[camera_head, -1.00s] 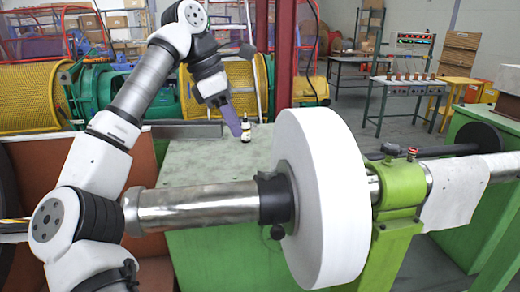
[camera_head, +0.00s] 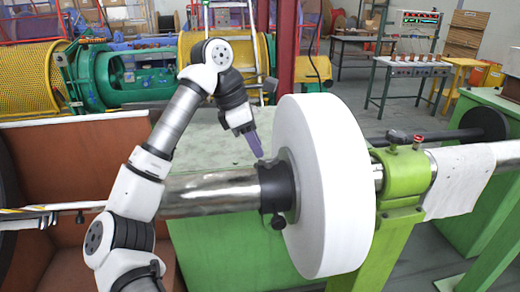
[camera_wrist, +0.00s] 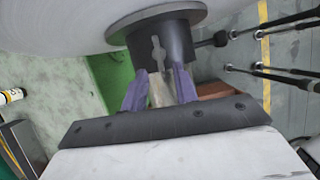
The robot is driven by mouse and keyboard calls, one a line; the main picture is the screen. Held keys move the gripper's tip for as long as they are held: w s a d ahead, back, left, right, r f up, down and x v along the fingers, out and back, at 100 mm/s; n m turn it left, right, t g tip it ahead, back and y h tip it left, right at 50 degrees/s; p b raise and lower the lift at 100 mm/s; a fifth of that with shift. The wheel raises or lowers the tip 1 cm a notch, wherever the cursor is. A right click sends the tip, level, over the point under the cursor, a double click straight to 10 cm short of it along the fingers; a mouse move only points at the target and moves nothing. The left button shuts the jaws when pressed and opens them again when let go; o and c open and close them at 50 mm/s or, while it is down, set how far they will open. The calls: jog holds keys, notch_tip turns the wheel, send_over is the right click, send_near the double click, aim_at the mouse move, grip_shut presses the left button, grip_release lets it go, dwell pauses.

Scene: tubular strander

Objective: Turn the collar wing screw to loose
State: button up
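The black collar (camera_head: 276,190) sits on the steel shaft (camera_head: 215,192) against the large white disc (camera_head: 325,185). In the wrist view the collar (camera_wrist: 172,40) fills the top middle, and a grey wing screw (camera_wrist: 157,52) stands out on its near face, its wings roughly in line with the gap between my fingers. My gripper (camera_head: 257,153) is just above the collar in the head view. In the wrist view its two purple fingers (camera_wrist: 159,82) are apart, with the wing screw just beyond the tips. I cannot tell whether they touch it.
A dark knob (camera_head: 278,222) hangs below the collar. The green bearing stand (camera_head: 405,180) with a red-topped fitting is right of the disc. A green table surface (camera_head: 215,145) lies behind the shaft. A small bottle (camera_wrist: 12,95) shows at the left of the wrist view.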

aim_at(268, 161)
jog(key=shift+x, duration=1.65)
grip_shut()
